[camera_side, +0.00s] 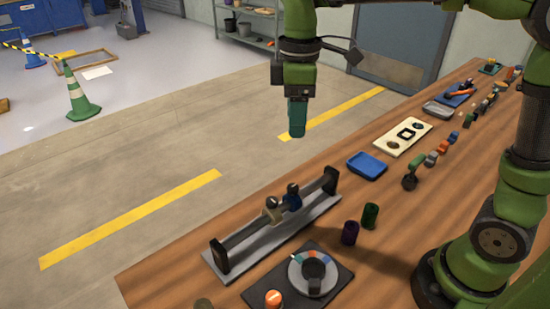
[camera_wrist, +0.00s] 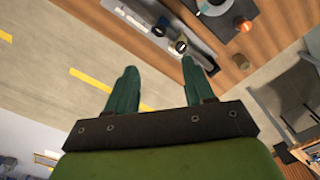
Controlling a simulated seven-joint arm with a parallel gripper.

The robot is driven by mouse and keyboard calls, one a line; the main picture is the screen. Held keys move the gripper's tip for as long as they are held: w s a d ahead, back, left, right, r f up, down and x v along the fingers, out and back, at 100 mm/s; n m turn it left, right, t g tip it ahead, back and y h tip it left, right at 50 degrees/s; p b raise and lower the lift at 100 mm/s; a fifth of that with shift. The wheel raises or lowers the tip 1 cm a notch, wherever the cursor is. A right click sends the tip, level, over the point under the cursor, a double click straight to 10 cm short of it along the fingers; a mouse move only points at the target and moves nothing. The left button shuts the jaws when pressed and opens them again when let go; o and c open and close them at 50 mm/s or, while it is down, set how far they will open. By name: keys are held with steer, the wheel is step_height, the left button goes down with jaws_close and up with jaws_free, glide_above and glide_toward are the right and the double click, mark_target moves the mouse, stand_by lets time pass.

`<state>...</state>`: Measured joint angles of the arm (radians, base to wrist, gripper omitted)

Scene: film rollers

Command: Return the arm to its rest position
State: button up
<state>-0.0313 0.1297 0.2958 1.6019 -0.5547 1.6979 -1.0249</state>
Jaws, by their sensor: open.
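My gripper (camera_side: 297,118) hangs above the far edge of the wooden table in the side view, pointing down, well clear of everything on it. In the wrist view its two green fingers (camera_wrist: 158,88) stand apart with nothing between them. Below and in front of it is a grey rail stand (camera_side: 275,236) with black end posts. A beige roller (camera_side: 272,208) and a blue roller (camera_side: 292,199) sit on the rail, side by side near its middle. The rail stand also shows at the top of the wrist view (camera_wrist: 200,52).
A purple cylinder (camera_side: 350,233) and a green cylinder (camera_side: 370,215) stand right of the rail. A dial on a black plate (camera_side: 312,275) lies in front. A blue tray (camera_side: 367,166), a cream board (camera_side: 403,136) and several small items line the table.

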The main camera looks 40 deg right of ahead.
steer(key=shift+r, duration=0.4)
steer(key=s+d+f+m+t+y, duration=0.2)
steer(key=s+d+m+t, duration=0.5)
steer(key=s+m, duration=0.5)
steer(key=shift+s+d+f+m, duration=0.2)
steer(key=shift+d+f+m, duration=0.15)
steer(key=shift+f+m, duration=0.4)
